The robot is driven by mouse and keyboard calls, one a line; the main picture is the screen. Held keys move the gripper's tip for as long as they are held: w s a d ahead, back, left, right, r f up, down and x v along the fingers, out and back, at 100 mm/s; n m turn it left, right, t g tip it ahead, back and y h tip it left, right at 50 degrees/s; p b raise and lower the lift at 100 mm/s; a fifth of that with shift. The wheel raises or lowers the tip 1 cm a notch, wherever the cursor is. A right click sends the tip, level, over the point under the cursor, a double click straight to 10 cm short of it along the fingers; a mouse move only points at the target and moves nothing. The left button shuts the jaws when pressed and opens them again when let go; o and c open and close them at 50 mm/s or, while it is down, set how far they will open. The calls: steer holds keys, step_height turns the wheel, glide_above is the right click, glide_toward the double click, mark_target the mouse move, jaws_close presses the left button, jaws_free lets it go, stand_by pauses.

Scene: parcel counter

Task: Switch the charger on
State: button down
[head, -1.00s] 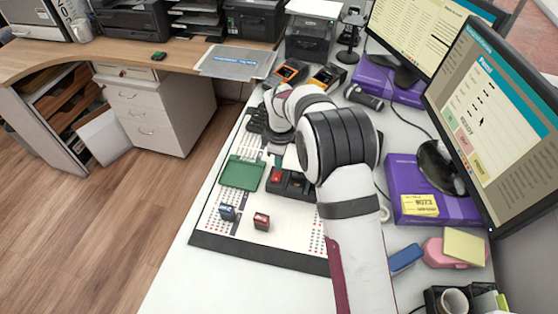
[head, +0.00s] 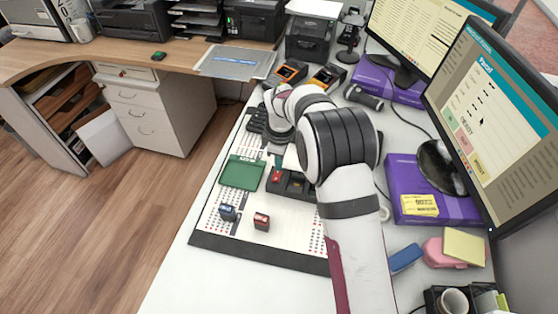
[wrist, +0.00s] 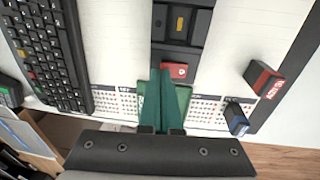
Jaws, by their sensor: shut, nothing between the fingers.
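The charger (head: 296,186) is a black block with bays, lying on the white desk mat, partly hidden by my arm in the head view. It also shows in the wrist view (wrist: 183,45), with small yellow marks in a bay. A red switch (wrist: 179,71) sits at its near end there and also shows in the head view (head: 276,175). I cannot tell which way the switch is set. My gripper (wrist: 161,70) is shut and empty, its green fingertips over the charger's end, just beside the red switch. I cannot tell if they touch it.
A green pad (head: 242,173) lies left of the charger. A blue stamp (head: 228,212) and a red stamp (head: 261,221) stand in front of it. A black keyboard (wrist: 45,50) lies on the other side. Purple boxes (head: 431,194) and monitors stand at right.

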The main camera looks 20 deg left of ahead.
steer(key=shift+f, duration=0.6)
stand_by(0.7)
step_height(320, 180, up, 8)
steer(key=shift+f, duration=0.2)
stand_by(2.9)
steer(key=shift+r, duration=0.3)
stand_by(0.5)
steer(key=s+d+r+m, duration=1)
steer(key=s+d+m, duration=0.1)
steer(key=s+d, duration=0.25)
steer(key=s+d+m, duration=0.3)
steer(key=s+m, duration=0.3)
steer(key=s, duration=0.3)
steer(key=s+d+f+m+g+y, duration=0.1)
steer(key=s+d+m, duration=0.3)
steer(key=s, duration=0.6)
steer(key=m, duration=0.2)
steer(key=shift+s+d+f+m, duration=0.15)
steer(key=shift+s+f+m, duration=0.1)
steer(key=shift+m, duration=0.05)
